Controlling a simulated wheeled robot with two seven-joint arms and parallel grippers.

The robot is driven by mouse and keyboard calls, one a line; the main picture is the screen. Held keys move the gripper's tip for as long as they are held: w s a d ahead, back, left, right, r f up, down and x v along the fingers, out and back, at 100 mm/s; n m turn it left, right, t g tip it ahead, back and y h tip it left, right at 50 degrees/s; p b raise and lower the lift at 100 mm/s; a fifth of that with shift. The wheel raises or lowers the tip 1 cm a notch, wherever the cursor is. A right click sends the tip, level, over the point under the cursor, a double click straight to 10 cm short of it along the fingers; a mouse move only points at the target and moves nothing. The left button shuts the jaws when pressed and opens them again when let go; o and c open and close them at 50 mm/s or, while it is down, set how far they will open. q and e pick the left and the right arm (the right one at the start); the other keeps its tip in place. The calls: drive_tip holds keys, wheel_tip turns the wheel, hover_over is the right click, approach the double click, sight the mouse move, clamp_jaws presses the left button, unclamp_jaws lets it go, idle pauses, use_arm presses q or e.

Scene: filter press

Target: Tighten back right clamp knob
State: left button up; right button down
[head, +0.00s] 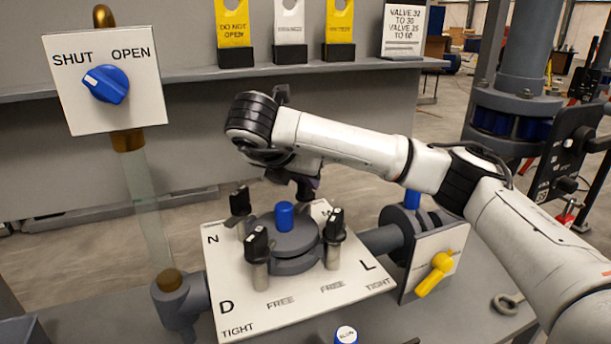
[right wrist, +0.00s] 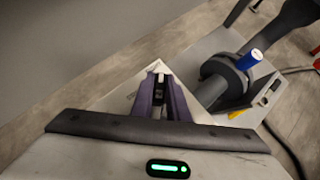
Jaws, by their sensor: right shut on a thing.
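The filter press has a round grey lid (head: 290,238) with a blue cap (head: 285,216) on a white label plate (head: 215,280). Black clamp knobs show at back left (head: 240,201), front left (head: 257,243) and front right (head: 334,224). My right gripper (head: 306,188) reaches down at the back right of the lid; the arm hides most of that spot. In the right wrist view its purple fingers are shut on the back right clamp knob (right wrist: 160,77), whose small dark top with a pale mark shows between them. Its pointing direction is not clear. My left gripper is not in view.
A blue SHUT/OPEN valve knob (head: 106,84) stands at the left. A yellow valve handle (head: 435,273) is right of the plate, beside a grey pipe.

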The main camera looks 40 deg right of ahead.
drive_tip(key=c, duration=1.7)
unclamp_jaws()
drive_tip(key=shift+a+r, duration=0.15)
drive_tip(key=shift+r, duration=0.1)
drive_tip(key=p+v, duration=0.2)
drive_tip(key=v, duration=0.7)
drive_tip(key=shift+s+a+r, duration=0.25)
